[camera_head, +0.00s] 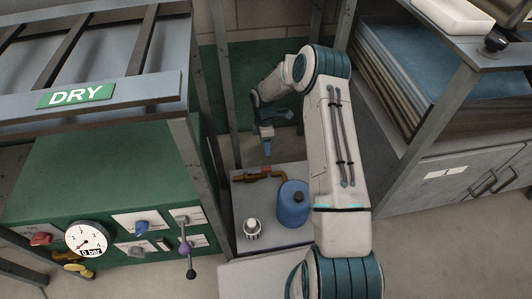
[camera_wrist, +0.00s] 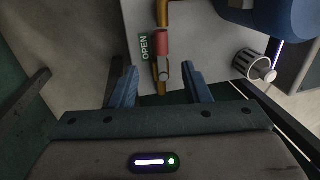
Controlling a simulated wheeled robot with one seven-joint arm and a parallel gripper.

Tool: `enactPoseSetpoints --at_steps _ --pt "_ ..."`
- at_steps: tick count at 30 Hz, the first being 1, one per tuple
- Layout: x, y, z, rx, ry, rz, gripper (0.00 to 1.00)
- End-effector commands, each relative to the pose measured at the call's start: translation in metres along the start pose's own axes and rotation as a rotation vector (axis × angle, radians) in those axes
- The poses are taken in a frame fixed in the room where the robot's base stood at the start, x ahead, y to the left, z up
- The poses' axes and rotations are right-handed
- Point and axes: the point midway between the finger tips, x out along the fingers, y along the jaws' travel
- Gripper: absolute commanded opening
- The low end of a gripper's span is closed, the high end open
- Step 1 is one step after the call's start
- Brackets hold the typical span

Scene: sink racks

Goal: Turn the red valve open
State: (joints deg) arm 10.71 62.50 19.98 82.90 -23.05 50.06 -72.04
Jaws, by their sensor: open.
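The red valve handle (camera_wrist: 162,45) sits on a brass pipe (camera_wrist: 162,13) in the wrist view, beside a green "OPEN" label (camera_wrist: 144,47). The handle looks to lie along the line of the pipe. In the head view the red valve (camera_head: 254,176) is small, on the pipe (camera_head: 277,173) at the back of a grey ledge. My gripper (camera_wrist: 161,88) is open and empty, its two blue fingers apart on either side of the line of the handle, short of it in the picture. In the head view my gripper (camera_head: 267,149) is above the pipe, and contact cannot be seen.
Left is a green panel with a gauge (camera_head: 86,239), knobs and a lever (camera_head: 186,247). Metal posts and a rack (camera_head: 400,140) flank my arm.

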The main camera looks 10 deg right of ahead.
Motion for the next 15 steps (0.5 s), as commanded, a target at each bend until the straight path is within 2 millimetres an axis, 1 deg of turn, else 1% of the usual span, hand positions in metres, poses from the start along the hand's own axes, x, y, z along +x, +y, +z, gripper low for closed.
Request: enactPoseSetpoints --at_steps 1,6,15 --pt "-0.012 0.000 0.000 0.000 0.000 0.002 0.43" --pt "-0.027 0.000 0.000 -0.001 0.000 0.000 0.43" --pt "-0.031 0.000 -0.001 -0.001 0.000 -0.001 0.43"
